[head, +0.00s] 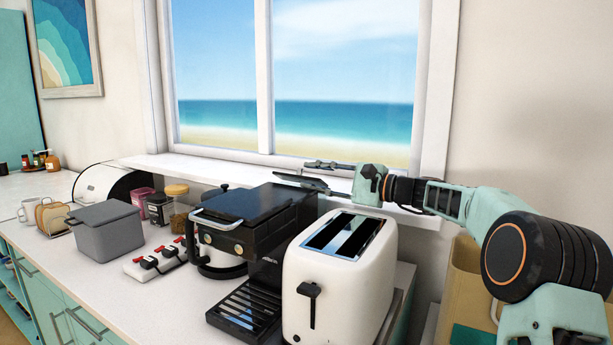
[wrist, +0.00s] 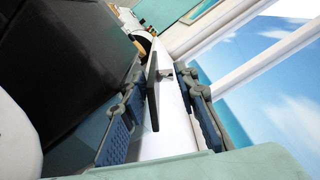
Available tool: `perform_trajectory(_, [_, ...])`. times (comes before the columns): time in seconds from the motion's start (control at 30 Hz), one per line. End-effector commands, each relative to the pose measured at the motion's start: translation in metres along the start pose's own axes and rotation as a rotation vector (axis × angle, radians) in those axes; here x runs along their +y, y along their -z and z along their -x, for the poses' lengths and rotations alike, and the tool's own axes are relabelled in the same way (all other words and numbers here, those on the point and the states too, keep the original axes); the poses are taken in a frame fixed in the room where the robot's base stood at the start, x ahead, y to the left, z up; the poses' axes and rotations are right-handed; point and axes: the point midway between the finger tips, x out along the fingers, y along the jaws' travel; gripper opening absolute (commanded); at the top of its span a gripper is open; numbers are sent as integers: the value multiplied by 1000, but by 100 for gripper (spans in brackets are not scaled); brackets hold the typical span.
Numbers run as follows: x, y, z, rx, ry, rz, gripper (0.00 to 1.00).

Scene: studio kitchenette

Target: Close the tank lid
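The coffee machine (head: 268,275) is the black appliance with a drip tray, left of the toaster. A thin dark flap (head: 303,183), which looks like the tank lid, stands raised and tilted at its back, near the window sill. My gripper (head: 318,174) reaches in from the right, behind the toaster, at the flap's height. In the wrist view my gripper (wrist: 160,85) has its two fingers wide apart. The thin dark flap (wrist: 153,90) shows nearly edge-on between them, with gaps on both sides. Whether it touches a finger is unclear. The tank opening is hidden.
A white toaster (head: 340,275) stands in front of my arm. The window sill (head: 225,170) runs close behind. Free counter is mostly at front left.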

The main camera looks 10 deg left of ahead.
Motion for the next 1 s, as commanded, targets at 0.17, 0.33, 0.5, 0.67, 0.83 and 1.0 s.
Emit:
perform_trajectory(0.17, [2, 5, 33, 12, -3, -1, 33])
perform_trajectory(0.33, [0, 3, 50, 9, 0, 1, 33])
perform_trajectory(0.5, [0, 2, 55, 6, 1, 2, 33])
perform_trajectory(0.67, [-1, 1, 55, 6, 1, 3, 33])
perform_trajectory(0.83, [-4, 0, 56, 14, -6, 18, 30])
perform_trajectory(1.0, [-20, -4, 61, 91, -79, 157, 30])
